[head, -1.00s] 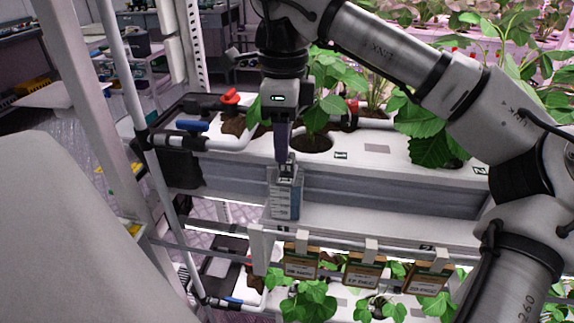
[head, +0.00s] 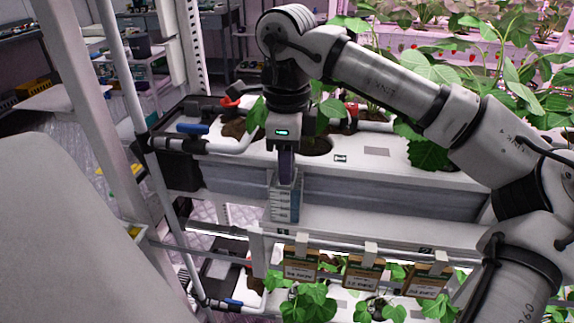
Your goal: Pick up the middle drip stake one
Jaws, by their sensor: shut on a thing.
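A narrow blue-grey holder (head: 285,206) with pale markings hangs on the front of the white planting trough. My gripper (head: 285,178) points straight down at the top of this holder, its dark fingers reaching to its upper opening. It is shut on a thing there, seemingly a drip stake. The stake is too small and too covered by the fingers to make out, and I cannot tell which of the stakes it is. Any other stakes in the holder are hidden too.
The white trough (head: 390,165) with leafy plants runs behind the holder. A red valve (head: 230,101) and a blue valve (head: 192,128) sit on pipes at left. Several brown label cards (head: 364,272) hang from a rail below. A white upright post (head: 85,130) stands at left.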

